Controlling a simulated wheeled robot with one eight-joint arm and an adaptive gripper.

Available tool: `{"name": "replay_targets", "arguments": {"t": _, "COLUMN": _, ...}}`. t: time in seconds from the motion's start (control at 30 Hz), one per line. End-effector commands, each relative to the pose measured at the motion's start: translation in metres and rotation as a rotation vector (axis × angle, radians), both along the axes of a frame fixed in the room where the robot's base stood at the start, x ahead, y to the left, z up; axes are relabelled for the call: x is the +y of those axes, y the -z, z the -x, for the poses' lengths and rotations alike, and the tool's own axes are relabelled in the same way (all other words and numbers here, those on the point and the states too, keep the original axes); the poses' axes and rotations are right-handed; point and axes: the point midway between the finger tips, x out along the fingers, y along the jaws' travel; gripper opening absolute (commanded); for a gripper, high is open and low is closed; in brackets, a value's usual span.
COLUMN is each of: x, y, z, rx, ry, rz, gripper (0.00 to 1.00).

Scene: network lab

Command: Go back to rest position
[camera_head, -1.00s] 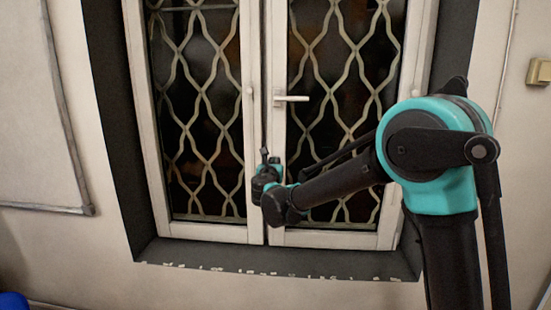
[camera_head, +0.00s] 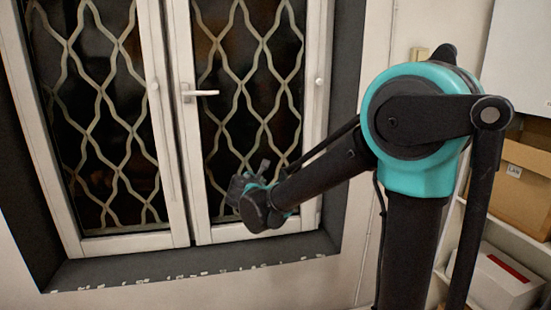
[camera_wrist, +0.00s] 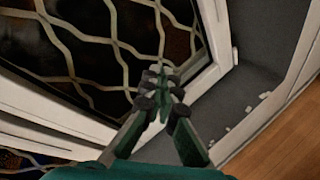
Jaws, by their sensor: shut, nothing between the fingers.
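My gripper (camera_wrist: 158,75) is in the lower middle of the wrist view, its two fingers closed together at the tips with nothing between them. Behind it in that view are the window grille (camera_wrist: 85,40) and the white window frame (camera_wrist: 222,40). In the head view my arm reaches left from its teal elbow, and the wrist end is in front of the right window pane. The gripper fingers are hard to make out there.
The window (camera_head: 100,120) has a white handle (camera_head: 200,93) and a dark sill (camera_head: 190,268) with chipped edges. To the right, shelves hold a cardboard box (camera_head: 522,185) and a white box (camera_head: 505,280). A light switch (camera_head: 419,54) is on the wall.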

Motion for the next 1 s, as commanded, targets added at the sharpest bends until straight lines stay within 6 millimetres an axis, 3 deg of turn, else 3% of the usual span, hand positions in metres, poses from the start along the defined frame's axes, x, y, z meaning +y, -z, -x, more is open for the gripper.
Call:
{"name": "replay_targets", "arguments": {"t": 0.03, "x": -0.037, "y": 0.013, "z": 0.007, "rx": 0.036, "ry": 0.085, "rz": -0.099, "gripper": 0.0}}
{"name": "replay_targets", "arguments": {"t": 0.2, "x": -0.137, "y": 0.062, "z": 0.049, "rx": 0.143, "ry": 0.391, "rz": -0.477, "gripper": 0.0}}
{"name": "replay_targets", "arguments": {"t": 0.3, "x": -0.186, "y": 0.093, "z": 0.087, "rx": 0.19, "ry": 0.6, "rz": -0.717, "gripper": 0.0}}
{"name": "replay_targets", "arguments": {"t": 0.43, "x": -0.234, "y": 0.135, "z": 0.149, "rx": 0.231, "ry": 0.902, "rz": -1.044, "gripper": 0.0}}
{"name": "replay_targets", "arguments": {"t": 0.53, "x": -0.253, "y": 0.164, "z": 0.197, "rx": 0.248, "ry": 1.133, "rz": -1.282, "gripper": 0.0}}
{"name": "replay_targets", "arguments": {"t": 0.7, "x": -0.258, "y": 0.197, "z": 0.258, "rx": 0.257, "ry": 1.44, "rz": -1.592, "gripper": 0.0}}
{"name": "replay_targets", "arguments": {"t": 0.83, "x": -0.254, "y": 0.208, "z": 0.282, "rx": 0.259, "ry": 1.568, "rz": -1.716, "gripper": 0.0}}
{"name": "replay_targets", "arguments": {"t": 1.0, "x": -0.251, "y": 0.212, "z": 0.288, "rx": 0.261, "ry": 1.613, "rz": -1.759, "gripper": 0.0}}
